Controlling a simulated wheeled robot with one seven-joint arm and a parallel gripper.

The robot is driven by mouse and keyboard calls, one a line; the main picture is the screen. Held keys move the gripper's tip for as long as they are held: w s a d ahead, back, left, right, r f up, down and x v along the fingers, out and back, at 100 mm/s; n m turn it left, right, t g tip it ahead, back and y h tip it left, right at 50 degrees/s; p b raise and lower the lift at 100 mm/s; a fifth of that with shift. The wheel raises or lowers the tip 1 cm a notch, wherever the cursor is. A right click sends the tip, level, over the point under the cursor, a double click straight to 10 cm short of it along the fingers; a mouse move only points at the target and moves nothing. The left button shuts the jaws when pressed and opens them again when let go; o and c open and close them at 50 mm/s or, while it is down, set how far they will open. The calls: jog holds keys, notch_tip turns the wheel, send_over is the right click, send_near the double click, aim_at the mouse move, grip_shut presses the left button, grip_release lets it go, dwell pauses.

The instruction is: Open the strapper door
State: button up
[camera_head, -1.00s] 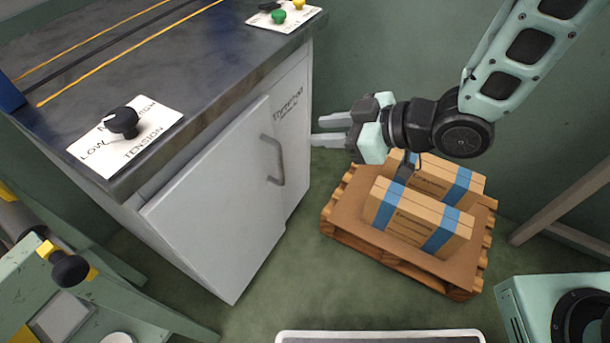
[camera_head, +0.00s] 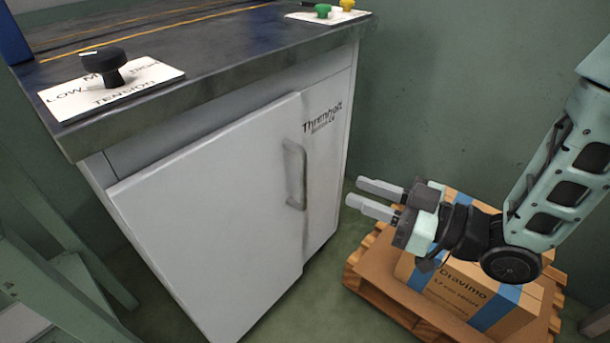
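The strapper (camera_head: 335,122) is a grey cabinet with a dark worktop. Its door (camera_head: 215,210) is a light grey panel on the front, standing slightly proud of the cabinet face, with its right edge near the handle. The door handle (camera_head: 295,174) is a vertical grey bar near that edge. My gripper (camera_head: 370,196) is to the right of the handle and a little lower in the picture, with a gap between them. Its two fingers are apart with nothing between them, pointing left toward the cabinet.
A wooden pallet (camera_head: 385,295) with strapped cardboard boxes (camera_head: 465,290) stands on the floor under my arm. The worktop carries a black tension knob (camera_head: 105,66) and green (camera_head: 323,10) and yellow buttons. A green frame (camera_head: 60,240) stands at the left. Floor before the door shows little.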

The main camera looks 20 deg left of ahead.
aim_at(306, 172)
jog(key=a+b, duration=0.1)
jog(key=a, duration=0.3)
jog(key=w+a+b, duration=0.1)
jog(key=a, duration=0.2)
jog(key=w+a+b, duration=0.1)
jog(key=a, duration=0.3)
jog(key=shift+w+a, duration=0.15)
jog(key=shift+a, duration=0.15)
grip_shut()
